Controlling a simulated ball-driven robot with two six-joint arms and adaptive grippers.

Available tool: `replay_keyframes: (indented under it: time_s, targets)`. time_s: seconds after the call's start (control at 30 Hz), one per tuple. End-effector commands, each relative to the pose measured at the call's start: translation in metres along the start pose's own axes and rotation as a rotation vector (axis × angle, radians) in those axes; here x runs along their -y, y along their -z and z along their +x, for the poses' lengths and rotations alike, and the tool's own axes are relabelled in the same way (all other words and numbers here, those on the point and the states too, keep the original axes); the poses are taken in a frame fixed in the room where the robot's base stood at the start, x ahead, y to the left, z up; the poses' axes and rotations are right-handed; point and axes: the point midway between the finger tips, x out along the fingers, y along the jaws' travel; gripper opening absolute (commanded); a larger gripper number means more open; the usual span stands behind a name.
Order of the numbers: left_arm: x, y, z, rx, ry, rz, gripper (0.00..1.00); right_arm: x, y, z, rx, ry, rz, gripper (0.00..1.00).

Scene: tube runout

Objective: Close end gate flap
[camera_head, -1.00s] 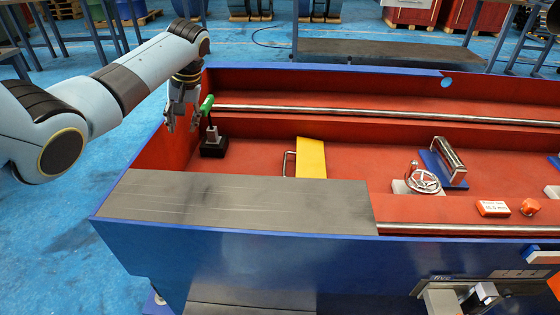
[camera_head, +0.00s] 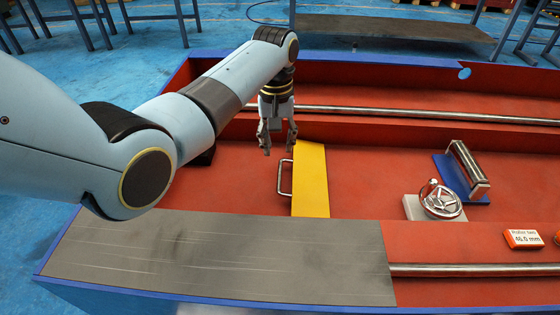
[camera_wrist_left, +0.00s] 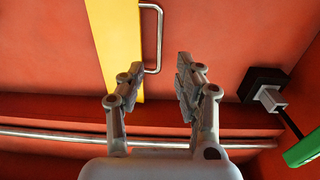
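The yellow flap (camera_head: 311,178) stands in the red trough, with a metal loop handle (camera_head: 284,178) on its left side. My left gripper (camera_head: 278,148) hangs fingers down above the trough, just behind and above the handle. Its fingers are apart with nothing between them. In the left wrist view, the open fingers (camera_wrist_left: 157,78) point toward the handle (camera_wrist_left: 158,40) and the yellow flap (camera_wrist_left: 112,35), and do not appear to touch them. My right gripper is not in view.
A lever with a green grip (camera_wrist_left: 302,150) on a black base (camera_wrist_left: 262,82) stands beside the gripper. A chrome handwheel (camera_head: 440,201), a roller on a blue bracket (camera_head: 462,172) and an orange label block (camera_head: 523,239) lie to the right. A grey plate (camera_head: 220,258) covers the front left.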

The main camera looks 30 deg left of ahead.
Motion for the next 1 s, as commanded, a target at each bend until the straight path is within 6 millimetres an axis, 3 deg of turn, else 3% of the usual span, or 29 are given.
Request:
replay_keyframes:
  time_s: [0.33,0.53,0.7,1.0]
  targets:
    - [0.001,-0.002,0.062,0.006,0.003,0.0,0.34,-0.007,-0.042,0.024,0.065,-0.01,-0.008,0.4]
    - [0.001,-0.001,0.095,0.004,0.002,0.0,0.34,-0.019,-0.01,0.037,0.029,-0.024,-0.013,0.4]
    - [0.0,-0.001,0.106,0.001,0.001,0.0,0.34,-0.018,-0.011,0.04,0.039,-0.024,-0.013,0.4]
    - [0.0,0.0,0.106,0.0,0.0,0.0,0.34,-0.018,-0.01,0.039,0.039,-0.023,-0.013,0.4]
